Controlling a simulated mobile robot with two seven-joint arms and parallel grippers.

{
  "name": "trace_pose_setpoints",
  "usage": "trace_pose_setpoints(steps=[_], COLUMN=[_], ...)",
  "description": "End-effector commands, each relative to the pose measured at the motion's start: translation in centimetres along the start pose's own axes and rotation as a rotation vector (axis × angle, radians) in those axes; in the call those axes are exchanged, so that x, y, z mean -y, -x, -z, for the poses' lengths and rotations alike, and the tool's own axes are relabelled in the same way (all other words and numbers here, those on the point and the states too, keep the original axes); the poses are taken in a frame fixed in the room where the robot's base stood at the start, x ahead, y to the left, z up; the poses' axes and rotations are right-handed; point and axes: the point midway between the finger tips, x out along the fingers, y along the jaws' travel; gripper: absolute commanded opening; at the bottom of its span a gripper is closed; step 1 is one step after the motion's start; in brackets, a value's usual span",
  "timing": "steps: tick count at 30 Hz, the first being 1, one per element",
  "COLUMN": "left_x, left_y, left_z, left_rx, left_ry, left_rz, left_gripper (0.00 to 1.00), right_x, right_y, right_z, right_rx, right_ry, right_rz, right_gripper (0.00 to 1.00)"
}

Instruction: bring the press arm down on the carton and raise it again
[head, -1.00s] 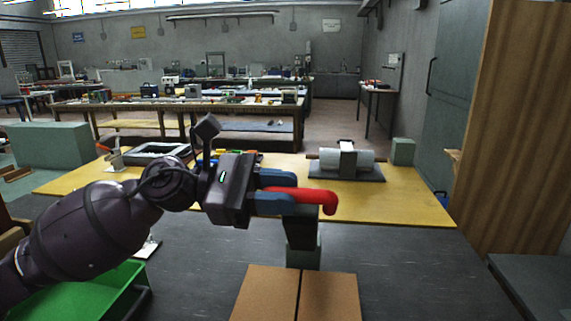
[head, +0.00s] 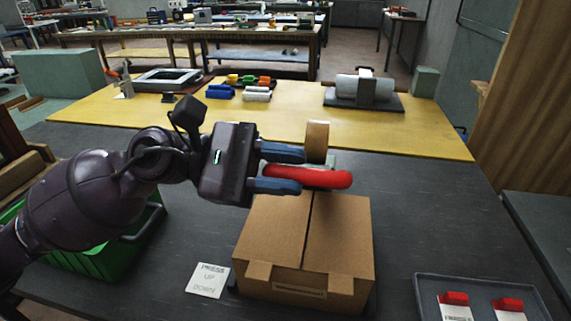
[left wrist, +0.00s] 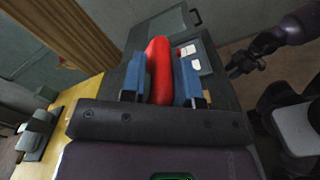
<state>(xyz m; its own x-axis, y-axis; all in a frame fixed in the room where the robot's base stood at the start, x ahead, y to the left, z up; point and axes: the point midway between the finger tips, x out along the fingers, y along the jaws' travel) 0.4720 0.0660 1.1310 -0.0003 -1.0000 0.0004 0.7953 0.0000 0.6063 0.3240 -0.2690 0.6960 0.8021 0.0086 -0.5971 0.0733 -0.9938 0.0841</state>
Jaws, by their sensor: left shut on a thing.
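The closed brown carton (head: 302,240) stands on the dark table in the head view, flaps facing up. My left gripper (head: 300,170) is shut around the red handle (head: 322,178) of the press arm, over the carton's back edge. In the left wrist view the red handle (left wrist: 158,65) lies between the two blue fingers.
A card reading PRESS UP DOWN (head: 208,280) lies left of the carton. A grey tray (head: 430,285) with red-topped pieces is at front right. A green bin (head: 100,258) is at left under my arm. The yellow bench (head: 290,125) behind holds several items.

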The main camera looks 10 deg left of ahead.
Motion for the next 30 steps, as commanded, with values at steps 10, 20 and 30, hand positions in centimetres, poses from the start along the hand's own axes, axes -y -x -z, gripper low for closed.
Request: trace_pose_setpoints(steps=[10, 20, 30], left_x=[0.0, 0.1, 0.1], left_y=[0.0, 1.2, 6.2], left_z=[0.1, 0.3, 0.4], left_rx=[-0.001, -0.002, -0.003], left_ry=[0.005, 0.007, 0.009], left_rz=[0.0, -0.002, -0.002], left_gripper=[0.48, 0.48, 0.48], right_x=[-0.1, 0.0, 0.2], right_y=[-0.1, -0.1, -0.4], right_z=[-0.5, -1.2, -1.5], right_rx=[0.009, 0.023, 0.025], right_ry=[0.006, -0.001, -0.003], right_rz=[0.0, 0.0, 0.002], right_gripper=[0.43, 0.43, 0.43])
